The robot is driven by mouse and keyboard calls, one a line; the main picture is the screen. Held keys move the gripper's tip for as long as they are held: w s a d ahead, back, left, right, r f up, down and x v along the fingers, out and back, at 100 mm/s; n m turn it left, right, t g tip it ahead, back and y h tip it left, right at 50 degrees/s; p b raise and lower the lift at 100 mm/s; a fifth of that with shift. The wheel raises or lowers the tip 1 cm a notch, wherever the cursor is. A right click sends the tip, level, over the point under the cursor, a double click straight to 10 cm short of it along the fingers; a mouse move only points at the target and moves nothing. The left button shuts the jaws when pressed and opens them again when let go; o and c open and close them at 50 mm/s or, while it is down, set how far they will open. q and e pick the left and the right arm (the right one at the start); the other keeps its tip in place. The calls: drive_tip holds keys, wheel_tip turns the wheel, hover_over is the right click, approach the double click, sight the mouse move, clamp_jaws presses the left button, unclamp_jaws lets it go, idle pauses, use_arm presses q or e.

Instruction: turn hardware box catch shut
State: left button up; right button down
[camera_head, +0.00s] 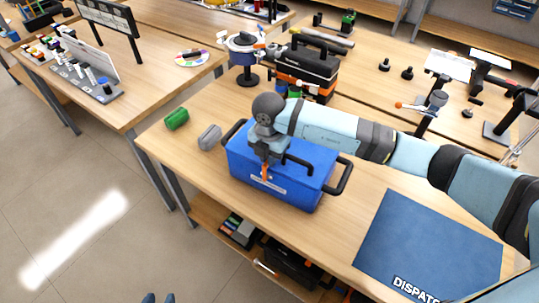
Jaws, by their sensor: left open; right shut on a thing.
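The blue hardware box (300,185) stands on the near wooden table, lid down, with black side handles and a dark handle on top. A small orange catch (266,173) shows at its front upper edge. My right gripper (266,160) reaches in from the right and points down at the box front. It is shut on the catch; its fingertips are partly hidden. Whether the catch is fully turned cannot be told. Two small dark blue tips at the bottom edge look like my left gripper (160,298), open, low and far from the box.
A green roll (177,119) and a grey case (209,137) lie left of the box. A dark blue dispatch mat (428,245) lies to the right. A black and orange toolbox (307,70) stands behind. A shelf below holds dark boxes (290,262).

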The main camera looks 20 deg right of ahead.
idle(0.4)
drive_tip(key=c, duration=1.4)
unclamp_jaws()
drive_tip(key=shift+r, duration=0.15)
wheel_tip(320, 180, up, 14)
drive_tip(key=shift+f+b, duration=0.2)
drive_tip(key=shift+b, duration=0.45)
